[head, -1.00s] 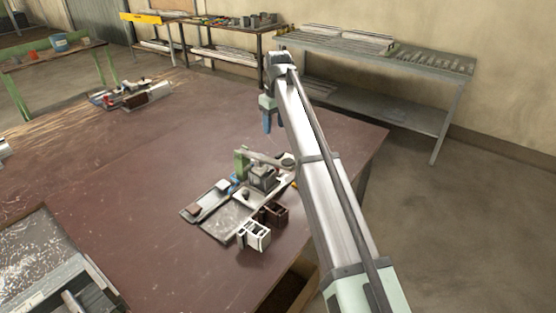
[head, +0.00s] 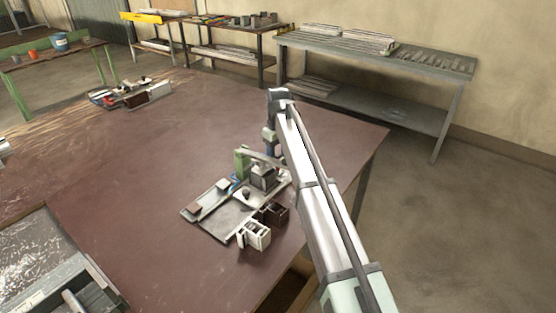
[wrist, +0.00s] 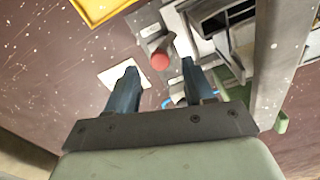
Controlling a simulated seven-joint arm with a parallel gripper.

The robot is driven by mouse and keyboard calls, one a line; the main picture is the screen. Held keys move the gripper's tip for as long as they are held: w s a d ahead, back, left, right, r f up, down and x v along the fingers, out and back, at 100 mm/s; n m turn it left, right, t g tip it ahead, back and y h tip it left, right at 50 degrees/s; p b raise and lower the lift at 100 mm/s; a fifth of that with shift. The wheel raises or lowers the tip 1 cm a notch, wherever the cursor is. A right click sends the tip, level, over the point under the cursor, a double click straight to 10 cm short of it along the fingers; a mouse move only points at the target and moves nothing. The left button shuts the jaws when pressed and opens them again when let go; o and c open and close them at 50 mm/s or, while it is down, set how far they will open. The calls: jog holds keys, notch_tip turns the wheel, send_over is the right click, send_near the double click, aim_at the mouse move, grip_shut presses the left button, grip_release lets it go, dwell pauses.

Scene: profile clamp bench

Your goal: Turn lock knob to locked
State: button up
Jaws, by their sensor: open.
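The clamp fixture (head: 263,179) stands on a grey base plate (head: 226,222) on the brown bench. In the wrist view a grey knob with a round red end (wrist: 160,61) shows beyond my fingertips, roughly between them in the picture. I take it for the lock knob, but its locked or unlocked setting cannot be read. My gripper (wrist: 160,67) is open with its two blue-grey fingers apart and nothing between them; contact with the knob does not show. In the head view my gripper (head: 270,148) is just behind the fixture, its fingertips partly hidden.
A green post (head: 242,162) stands beside the clamp. A white open box (head: 254,236) and a dark brown box (head: 273,214) sit at the plate's front right. A yellow-edged tray (wrist: 100,10) shows in the wrist view.

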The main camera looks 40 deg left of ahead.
jog(key=shift+f, duration=1.3)
jog(key=shift+c, duration=0.4)
grip_shut()
